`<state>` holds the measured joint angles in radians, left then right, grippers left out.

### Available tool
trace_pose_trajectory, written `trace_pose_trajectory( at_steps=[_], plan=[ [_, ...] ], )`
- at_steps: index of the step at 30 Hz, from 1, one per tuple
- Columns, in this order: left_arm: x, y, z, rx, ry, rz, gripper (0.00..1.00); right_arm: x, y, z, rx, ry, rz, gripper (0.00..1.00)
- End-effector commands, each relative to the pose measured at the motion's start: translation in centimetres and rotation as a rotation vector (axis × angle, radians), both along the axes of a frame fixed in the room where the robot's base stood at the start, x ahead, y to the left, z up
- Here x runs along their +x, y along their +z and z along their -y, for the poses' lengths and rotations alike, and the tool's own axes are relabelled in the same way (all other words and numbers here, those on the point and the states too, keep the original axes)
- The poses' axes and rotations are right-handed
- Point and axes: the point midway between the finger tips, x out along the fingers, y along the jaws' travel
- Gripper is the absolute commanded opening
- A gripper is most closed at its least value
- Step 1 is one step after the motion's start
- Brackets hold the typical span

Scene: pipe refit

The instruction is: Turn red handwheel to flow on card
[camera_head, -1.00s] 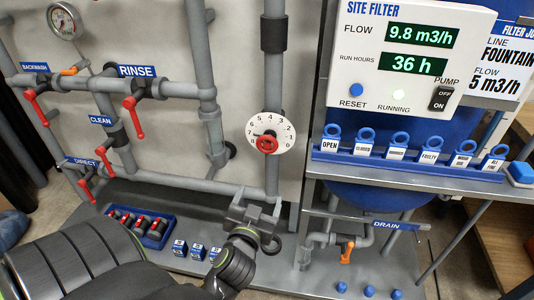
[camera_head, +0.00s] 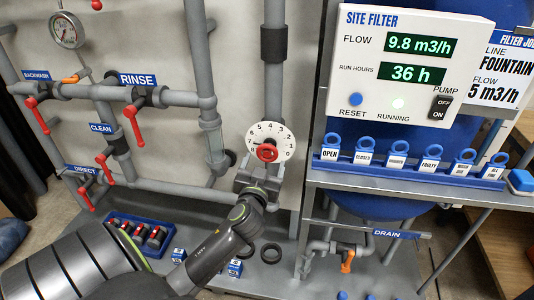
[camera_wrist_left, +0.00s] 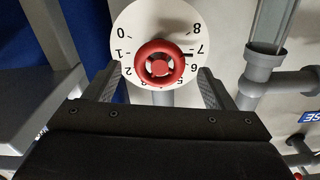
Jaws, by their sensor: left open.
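The red handwheel (camera_head: 267,152) sits at the centre of a white dial (camera_head: 285,138) numbered 0 to 8 on a vertical grey pipe. The handwheel also shows in the left wrist view (camera_wrist_left: 160,64), where a black mark at its rim points near 7. My left gripper (camera_head: 260,174) is open just below the handwheel; in the left wrist view its fingers stand left and right of the wheel, apart from it. The card (camera_head: 506,68) at the right reads line FOUNTAIN, flow 5 m3/h. The panel display (camera_head: 421,46) reads 9.8 m3/h. My right gripper is not in view.
Red lever valves (camera_head: 133,120) line the pipes at the left. A blue bin (camera_head: 118,218) stands low at the left. A shelf at the right bears a blue rack (camera_head: 400,170) of labelled tags. An orange drain valve (camera_head: 347,262) is below it.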

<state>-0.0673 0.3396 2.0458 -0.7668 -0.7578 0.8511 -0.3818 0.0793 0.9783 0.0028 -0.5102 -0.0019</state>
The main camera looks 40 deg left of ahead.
Motion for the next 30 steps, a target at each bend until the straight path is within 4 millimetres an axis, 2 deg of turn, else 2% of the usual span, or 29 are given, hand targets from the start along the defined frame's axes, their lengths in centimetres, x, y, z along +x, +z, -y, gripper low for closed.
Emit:
trace_pose_trajectory(
  at_steps=[3, 9, 21, 30],
  plan=[
    [1.9, 0.1, -1.1, 0.002, 0.001, 0.0, 0.77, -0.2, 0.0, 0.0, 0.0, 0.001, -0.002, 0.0],
    [3.7, 0.0, -2.1, 0.001, -0.001, -0.001, 0.77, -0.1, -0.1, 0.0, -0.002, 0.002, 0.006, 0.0],
    [4.2, 0.0, -2.4, -0.001, -0.001, 0.0, 0.76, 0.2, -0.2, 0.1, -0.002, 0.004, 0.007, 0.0],
    [4.2, -0.1, -2.4, -0.001, -0.001, 0.0, 0.36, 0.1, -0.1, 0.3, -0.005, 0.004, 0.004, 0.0]
  ],
)
